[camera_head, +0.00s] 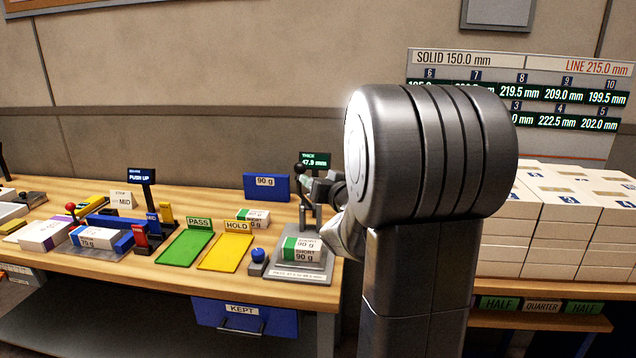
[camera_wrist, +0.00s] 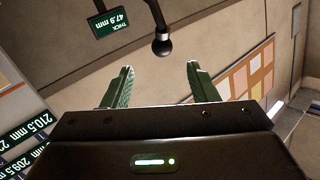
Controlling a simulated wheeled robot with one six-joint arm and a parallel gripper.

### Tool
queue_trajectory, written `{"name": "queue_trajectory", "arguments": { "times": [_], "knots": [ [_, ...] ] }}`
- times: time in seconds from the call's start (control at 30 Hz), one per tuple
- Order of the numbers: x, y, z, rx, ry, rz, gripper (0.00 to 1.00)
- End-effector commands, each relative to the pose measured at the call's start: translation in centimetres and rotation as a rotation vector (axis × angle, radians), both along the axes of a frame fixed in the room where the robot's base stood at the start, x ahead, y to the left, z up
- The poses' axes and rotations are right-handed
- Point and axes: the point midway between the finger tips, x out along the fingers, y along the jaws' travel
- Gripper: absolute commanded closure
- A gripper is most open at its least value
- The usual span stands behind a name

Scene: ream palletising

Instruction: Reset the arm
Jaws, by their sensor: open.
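My arm (camera_head: 415,230) stands large in the front of the head view and hides part of the bench. My gripper (camera_wrist: 159,72) shows in the wrist view with its two green fingers wide apart and nothing between them. In the head view my arm mostly hides it. A dark ball knob (camera_wrist: 162,46) on a rod shows beyond the fingers, apart from them. The thickness display (camera_wrist: 110,21) reads 47.9 mm; it also shows in the head view (camera_head: 315,160). White-and-green 90 g reams (camera_head: 303,249) lie on the grey gauge plate (camera_head: 290,275).
A green PASS mat (camera_head: 185,248) and a yellow HOLD mat (camera_head: 226,252) lie left of the gauge, with a ream (camera_head: 254,217) behind. A blue button (camera_head: 257,255) stands beside the plate. Stacked white boxes (camera_head: 560,215) fill the right side. A blue KEPT drawer (camera_head: 243,317) hangs below.

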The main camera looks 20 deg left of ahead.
Motion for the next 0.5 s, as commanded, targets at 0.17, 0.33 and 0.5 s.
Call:
{"name": "queue_trajectory", "arguments": {
  "times": [0.17, 0.33, 0.5],
  "knots": [
    [0.2, 0.2, 0.0, 0.0, 0.0, 0.0, 0.47],
    [1.3, 1.5, -0.1, 0.001, 0.001, 0.002, 0.47],
    [3.2, 3.6, -0.4, 0.0, 0.0, 0.002, 0.47]
  ]
}}
